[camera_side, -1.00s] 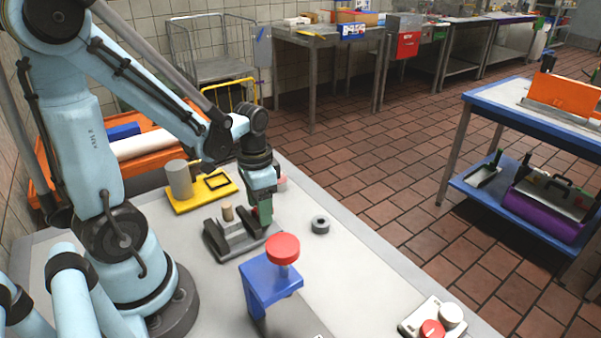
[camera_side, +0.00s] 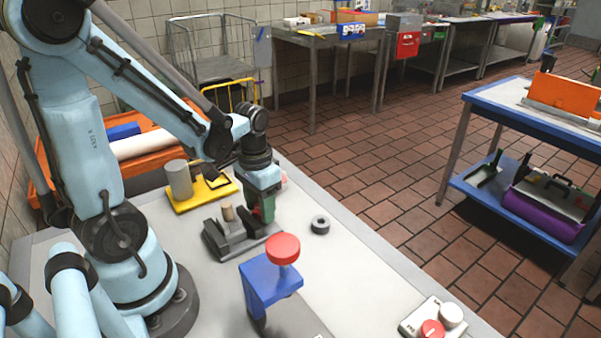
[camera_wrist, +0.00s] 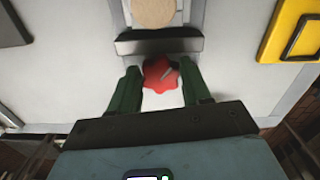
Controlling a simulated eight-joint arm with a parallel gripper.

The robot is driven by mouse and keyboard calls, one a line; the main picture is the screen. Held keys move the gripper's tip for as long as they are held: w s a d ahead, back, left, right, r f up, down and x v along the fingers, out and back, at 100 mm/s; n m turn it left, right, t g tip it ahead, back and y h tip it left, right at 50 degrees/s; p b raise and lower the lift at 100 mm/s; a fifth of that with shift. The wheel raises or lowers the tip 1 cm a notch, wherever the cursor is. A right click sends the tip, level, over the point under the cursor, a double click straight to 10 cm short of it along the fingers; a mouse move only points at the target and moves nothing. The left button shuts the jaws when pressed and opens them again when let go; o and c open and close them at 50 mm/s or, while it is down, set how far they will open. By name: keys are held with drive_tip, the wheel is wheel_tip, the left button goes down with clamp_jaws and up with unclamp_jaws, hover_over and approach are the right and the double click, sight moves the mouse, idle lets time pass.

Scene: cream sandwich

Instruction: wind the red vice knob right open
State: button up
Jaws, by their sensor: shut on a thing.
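The grey vice (camera_side: 222,247) stands on the light bench, with a tan wooden peg (camera_side: 228,212) upright at its jaws. In the wrist view the vice's grey jaw bar (camera_wrist: 158,46) lies just in front of the round top of the peg (camera_wrist: 153,12). The red lobed vice knob (camera_wrist: 158,84) sits between the green fingers of my gripper (camera_wrist: 160,72). My gripper, also in the side view (camera_side: 264,212), points down at the vice's right end and is shut on the knob.
A blue stand with a red round top (camera_side: 283,249) is close in front of the vice. A yellow tray (camera_side: 205,197) with a grey cylinder (camera_side: 180,180) is behind. A control box (camera_side: 432,322) is at the front right.

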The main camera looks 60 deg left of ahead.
drive_tip(key=o, duration=0.8)
drive_tip(key=shift+r, duration=0.1)
drive_tip(key=shift+r, duration=6)
